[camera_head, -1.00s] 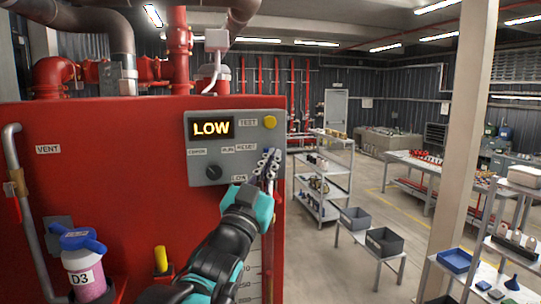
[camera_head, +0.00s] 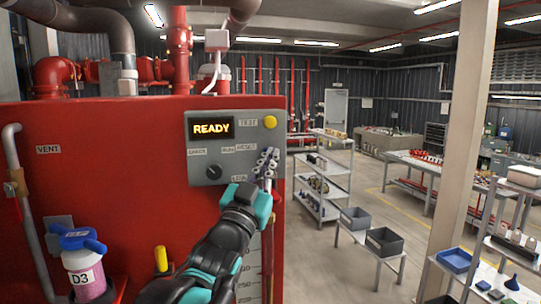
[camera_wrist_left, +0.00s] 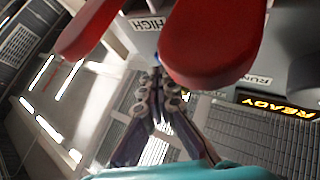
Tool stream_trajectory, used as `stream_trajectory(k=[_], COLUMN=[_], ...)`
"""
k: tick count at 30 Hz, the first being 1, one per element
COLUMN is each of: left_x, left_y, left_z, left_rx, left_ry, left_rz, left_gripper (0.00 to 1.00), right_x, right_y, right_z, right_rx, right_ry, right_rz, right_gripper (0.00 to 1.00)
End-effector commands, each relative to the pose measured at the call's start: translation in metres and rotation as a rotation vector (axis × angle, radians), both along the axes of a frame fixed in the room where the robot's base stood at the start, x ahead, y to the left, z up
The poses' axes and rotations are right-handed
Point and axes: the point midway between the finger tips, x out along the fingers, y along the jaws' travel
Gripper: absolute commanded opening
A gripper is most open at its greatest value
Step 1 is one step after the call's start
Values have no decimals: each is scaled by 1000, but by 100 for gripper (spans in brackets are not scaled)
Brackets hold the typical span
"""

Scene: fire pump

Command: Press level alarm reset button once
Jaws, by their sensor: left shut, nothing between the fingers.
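The grey control panel (camera_head: 235,115) is on the front of the red tank. Its display (camera_head: 211,128) reads READY in yellow; it also shows at the right of the wrist view (camera_wrist_left: 275,104). I cannot make out the reset button; my left gripper covers the panel near that label. My left gripper (camera_head: 269,157) is shut and empty, its fingertips at the panel's right edge. In the wrist view its fingers (camera_wrist_left: 159,97) are together. Contact with the panel cannot be told. My right gripper is not in view.
A yellow button (camera_head: 270,122) is at the panel's upper right, beside a TEST label. A black knob (camera_head: 213,172) is at lower left. A bottle marked D3 (camera_head: 84,272) stands at the tank's front left. Shelves and tables stand at right, with open floor between.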

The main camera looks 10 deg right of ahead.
Motion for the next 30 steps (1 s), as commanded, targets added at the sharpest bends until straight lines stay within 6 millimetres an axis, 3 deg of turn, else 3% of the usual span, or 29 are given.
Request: stream_trajectory(k=[13, 30], left_x=[0, -19], left_y=[0, -1], left_z=[0, -1], left_rx=[0, 0], left_ry=[1, 0], left_rz=[0, 0], left_gripper=[0, 0], right_x=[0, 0], right_y=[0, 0], right_z=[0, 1], right_rx=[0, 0], right_ry=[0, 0], right_rz=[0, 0], right_gripper=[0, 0])
